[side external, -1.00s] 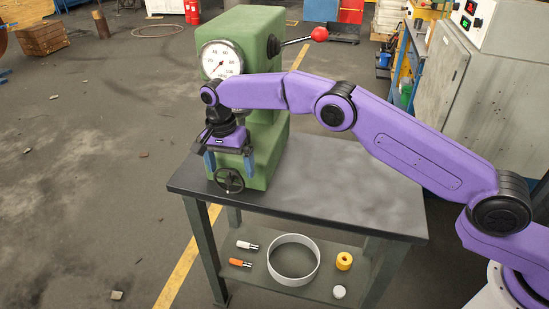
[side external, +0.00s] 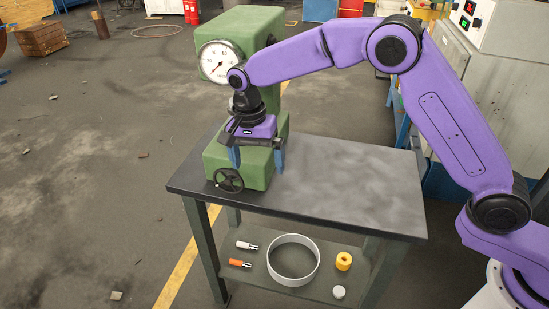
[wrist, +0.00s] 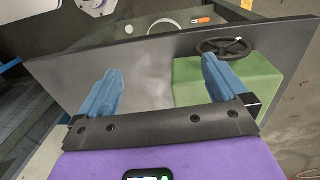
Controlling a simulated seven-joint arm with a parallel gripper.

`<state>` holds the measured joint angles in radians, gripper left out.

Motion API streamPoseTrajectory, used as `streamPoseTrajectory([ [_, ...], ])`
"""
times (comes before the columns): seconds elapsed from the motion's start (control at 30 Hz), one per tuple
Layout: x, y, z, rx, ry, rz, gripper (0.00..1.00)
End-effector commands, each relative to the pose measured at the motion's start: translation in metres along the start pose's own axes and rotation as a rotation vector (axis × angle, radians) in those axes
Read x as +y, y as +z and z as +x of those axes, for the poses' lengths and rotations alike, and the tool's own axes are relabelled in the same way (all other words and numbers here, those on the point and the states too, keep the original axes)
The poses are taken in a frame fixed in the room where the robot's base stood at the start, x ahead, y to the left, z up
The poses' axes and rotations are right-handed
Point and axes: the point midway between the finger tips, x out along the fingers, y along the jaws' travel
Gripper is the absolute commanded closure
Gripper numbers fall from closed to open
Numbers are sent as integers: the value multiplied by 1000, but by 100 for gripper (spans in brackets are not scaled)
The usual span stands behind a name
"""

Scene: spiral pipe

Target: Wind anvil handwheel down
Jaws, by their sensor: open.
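The small black handwheel (side external: 229,180) is on the front of the green machine's base (side external: 265,172), low down near the table's front edge. It also shows in the wrist view (wrist: 223,47), beyond my right finger. My gripper (side external: 257,164) is open, with its two blue fingers spread wide and nothing between them. It hangs above and to the right of the handwheel, apart from it, in front of the green machine. In the wrist view my gripper (wrist: 160,92) has bare grey table between its fingers. The anvil itself cannot be made out behind my wrist.
The green machine has a round dial (side external: 216,62). The dark tabletop (side external: 350,190) is clear to the right. A lower shelf holds a white ring (side external: 293,260), a yellow part (side external: 344,261), a white cap (side external: 339,292) and two small cylinders.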

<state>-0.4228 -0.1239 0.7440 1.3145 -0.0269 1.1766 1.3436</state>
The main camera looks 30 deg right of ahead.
Motion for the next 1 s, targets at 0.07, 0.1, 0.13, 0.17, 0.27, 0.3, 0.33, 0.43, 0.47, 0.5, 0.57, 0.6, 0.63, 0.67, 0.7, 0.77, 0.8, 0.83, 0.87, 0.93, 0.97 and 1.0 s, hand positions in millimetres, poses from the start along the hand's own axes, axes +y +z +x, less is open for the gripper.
streamPoseTrajectory([
  [0.07, 10, 2, -5, 1, -1, 0, 0],
  [0.1, 14, 4, -6, 1, -2, 1, 0],
  [0.13, 18, 5, -7, 1, -1, 1, 0],
  [0.17, 21, 5, -8, 1, -2, 1, 0],
  [0.27, 31, 8, -12, 1, -2, 1, 0],
  [0.3, 34, 9, -13, 1, -2, 1, 0],
  [0.33, 36, 10, -14, 1, -3, 1, 0],
  [0.43, 42, 11, -15, 1, -2, 1, 0],
  [0.47, 43, 11, -16, 1, -2, 1, 0],
  [0.5, 44, 12, -16, 1, -2, 1, 0],
  [0.57, 45, 12, -16, 1, -2, 1, 0],
  [0.6, 45, 12, -16, 1, -1, 1, 0],
  [0.63, 45, 12, -16, 1, -1, 1, 0],
  [0.67, 45, 12, -16, 0, -1, 1, 0],
  [0.7, 45, 12, -16, 1, -1, 1, 0],
  [0.77, 45, 12, -16, 1, -1, 1, 0],
  [0.8, 45, 12, -16, 1, -1, 1, 0],
  [0.83, 45, 12, -16, 1, -2, 1, 0],
  [0.87, 45, 12, -16, 1, -2, 1, 0],
  [0.93, 41, 12, -17, 9, -3, -2, 0],
  [0.97, 38, 13, -17, 15, -4, -4, 0],
  [1.0, 32, 13, -18, 27, -5, -7, 0],
])
